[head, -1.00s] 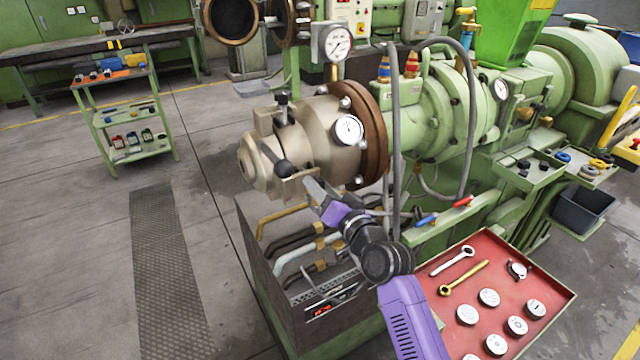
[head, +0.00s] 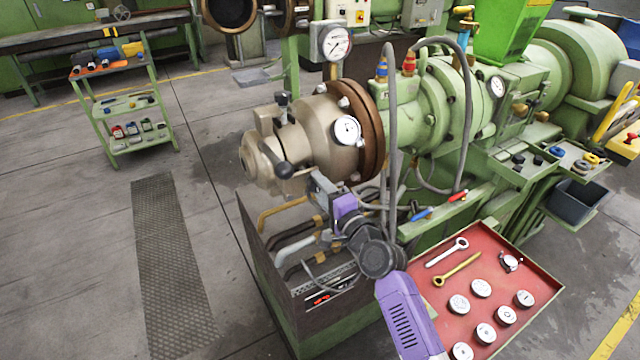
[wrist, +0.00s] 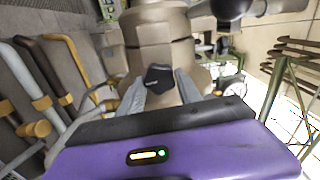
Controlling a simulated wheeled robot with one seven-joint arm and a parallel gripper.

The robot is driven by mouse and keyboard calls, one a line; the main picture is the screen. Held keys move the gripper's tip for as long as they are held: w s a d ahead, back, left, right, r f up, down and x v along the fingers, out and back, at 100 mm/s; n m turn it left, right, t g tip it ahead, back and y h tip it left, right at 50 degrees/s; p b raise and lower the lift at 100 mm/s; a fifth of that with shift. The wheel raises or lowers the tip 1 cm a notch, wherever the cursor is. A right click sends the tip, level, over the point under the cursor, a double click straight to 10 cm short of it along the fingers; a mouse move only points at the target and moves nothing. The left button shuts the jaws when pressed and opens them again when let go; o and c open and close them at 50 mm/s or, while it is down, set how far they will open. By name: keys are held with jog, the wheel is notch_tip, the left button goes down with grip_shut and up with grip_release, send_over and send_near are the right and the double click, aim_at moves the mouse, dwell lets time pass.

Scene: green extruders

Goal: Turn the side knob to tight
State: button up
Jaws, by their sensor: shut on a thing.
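A dark knob (wrist: 160,79) sits between the two grey fingers of my gripper (wrist: 159,88) in the wrist view, against the beige extruder head (wrist: 155,35). The fingers are shut on it from both sides. In the head view my gripper (head: 318,184) is at the lower near side of the beige head (head: 318,135), and the held knob is hidden there. Another black knob (head: 281,98) is on top.
Pipes (head: 300,245) run just below my gripper, beside a grey cabinet. A brown flange (head: 370,130) and dial gauge (head: 347,130) are close by. A red tray (head: 535,285) with wrenches and several round discs lies right. Open floor is left.

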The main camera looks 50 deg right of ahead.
jog(key=shift+m, duration=0.5)
jog(key=o, duration=1.4)
jog(key=shift+c, duration=0.2)
jog(key=v, duration=0.8)
jog(key=shift+b, duration=0.45)
